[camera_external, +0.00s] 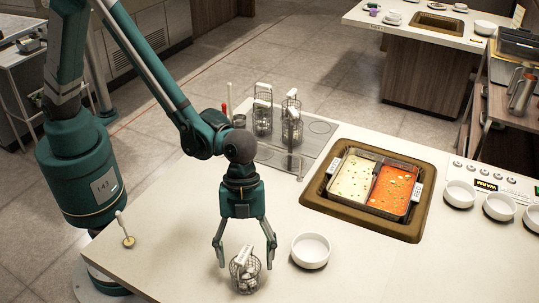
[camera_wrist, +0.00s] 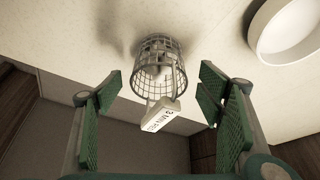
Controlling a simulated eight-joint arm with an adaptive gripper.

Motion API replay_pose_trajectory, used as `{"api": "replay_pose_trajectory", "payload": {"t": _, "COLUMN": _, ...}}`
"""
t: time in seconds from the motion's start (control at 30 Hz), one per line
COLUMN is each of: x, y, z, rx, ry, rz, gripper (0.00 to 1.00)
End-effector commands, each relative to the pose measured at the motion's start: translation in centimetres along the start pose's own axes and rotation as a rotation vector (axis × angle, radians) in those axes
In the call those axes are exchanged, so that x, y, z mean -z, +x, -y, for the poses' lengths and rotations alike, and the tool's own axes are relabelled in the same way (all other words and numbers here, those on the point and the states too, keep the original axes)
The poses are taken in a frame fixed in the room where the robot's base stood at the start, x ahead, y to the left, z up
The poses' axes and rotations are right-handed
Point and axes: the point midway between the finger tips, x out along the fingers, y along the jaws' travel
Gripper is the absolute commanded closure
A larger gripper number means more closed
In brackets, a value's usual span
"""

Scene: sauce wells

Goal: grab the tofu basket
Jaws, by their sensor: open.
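A small wire basket (camera_external: 245,274) with white pieces inside stands on the counter near its front edge. A white tag with lettering sits on its handle. I take it to be the tofu basket; the wrist view shows the basket (camera_wrist: 158,65) and the tag (camera_wrist: 161,115) between and beyond my fingers. My gripper (camera_external: 246,254) is open and points down, its fingers spread to either side of the basket's upper part in the external view. In the wrist view the fingers (camera_wrist: 160,115) are clear of the basket. The exact depth between them is hard to tell.
A white bowl (camera_external: 311,250) stands just right of the basket. A two-part well (camera_external: 363,220) with pale and red sauce lies farther right. More wire baskets (camera_external: 263,115) stand at the back. Several bowls line the right side. Counter left of the gripper is mostly clear.

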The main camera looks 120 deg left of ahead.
Motion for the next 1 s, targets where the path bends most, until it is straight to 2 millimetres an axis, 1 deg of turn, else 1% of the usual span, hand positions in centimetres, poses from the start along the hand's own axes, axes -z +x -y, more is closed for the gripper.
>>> {"api": "replay_pose_trajectory", "payload": {"t": 0.03, "x": 0.0, "y": 0.7, "z": -0.1, "rx": 0.000, "ry": 0.001, "rz": 0.000, "gripper": 0.33}}
{"api": "replay_pose_trajectory", "payload": {"t": 0.2, "x": 0.0, "y": 2.7, "z": -0.2, "rx": 0.000, "ry": 0.001, "rz": 0.000, "gripper": 0.33}}
{"api": "replay_pose_trajectory", "payload": {"t": 0.4, "x": 0.0, "y": 4.2, "z": -0.1, "rx": 0.000, "ry": 0.000, "rz": 0.000, "gripper": 0.33}}
{"api": "replay_pose_trajectory", "payload": {"t": 1.0, "x": 0.0, "y": 4.3, "z": -0.1, "rx": 0.000, "ry": 0.000, "rz": 0.000, "gripper": 0.33}}
